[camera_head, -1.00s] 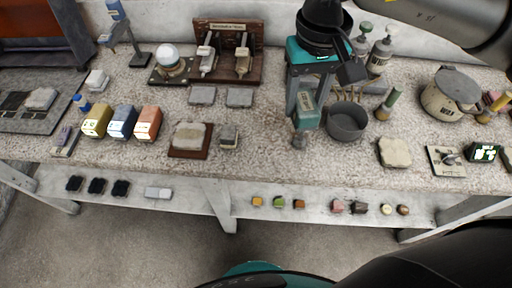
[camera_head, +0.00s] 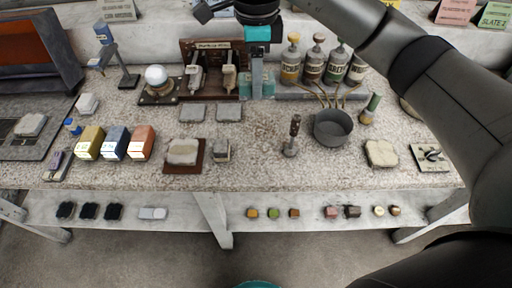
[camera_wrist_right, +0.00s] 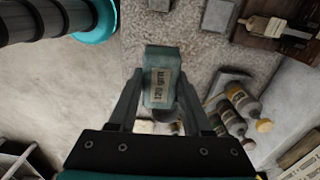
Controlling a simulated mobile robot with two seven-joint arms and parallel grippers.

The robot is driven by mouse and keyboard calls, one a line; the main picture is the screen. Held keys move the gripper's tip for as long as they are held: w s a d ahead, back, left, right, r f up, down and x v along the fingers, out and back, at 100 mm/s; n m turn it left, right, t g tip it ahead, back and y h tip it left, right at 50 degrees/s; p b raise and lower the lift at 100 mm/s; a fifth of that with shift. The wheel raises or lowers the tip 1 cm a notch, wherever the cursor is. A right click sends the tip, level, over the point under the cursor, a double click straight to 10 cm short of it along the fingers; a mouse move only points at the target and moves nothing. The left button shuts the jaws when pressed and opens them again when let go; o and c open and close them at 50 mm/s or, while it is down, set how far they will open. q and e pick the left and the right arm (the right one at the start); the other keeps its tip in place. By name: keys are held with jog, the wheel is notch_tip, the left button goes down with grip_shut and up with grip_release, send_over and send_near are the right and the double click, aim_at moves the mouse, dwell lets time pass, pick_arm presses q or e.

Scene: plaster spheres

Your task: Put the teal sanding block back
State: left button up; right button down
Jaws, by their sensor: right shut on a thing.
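My right gripper (camera_head: 257,78) is shut on the teal sanding block, above the back of the bench, just right of the wooden brush rack. In the right wrist view the teal block (camera_wrist_right: 158,62) sits between the fingertips (camera_wrist_right: 163,100), with its "120 grit" label facing the camera. In the head view only part of the block shows, below the gripper. A yellow block (camera_head: 89,143), a blue block (camera_head: 115,143) and an orange-red block (camera_head: 141,143) of similar shape stand in a row at the left of the bench. My left gripper is not in view.
The wooden rack (camera_head: 207,91) holds two brushes; several bottles (camera_head: 313,62) stand right of the gripper.

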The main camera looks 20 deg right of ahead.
jog(key=shift+f, duration=0.3)
jog(key=b, duration=0.1)
send_over(256, 150)
notch_tip(256, 150, down, 15)
jog(key=shift+w+f, duration=0.1)
jog(key=shift+f+b, duration=0.5)
jog(key=shift+f, duration=1.6)
jog(key=shift+f, duration=0.1)
jog(key=shift+f, duration=0.15)
jog(key=shift+c, duration=1.7)
grip_release()
jog(key=shift+r, duration=0.5)
notch_tip(256, 150, up, 12)
jog(key=p, duration=0.1)
jog(key=shift+f, duration=0.25)
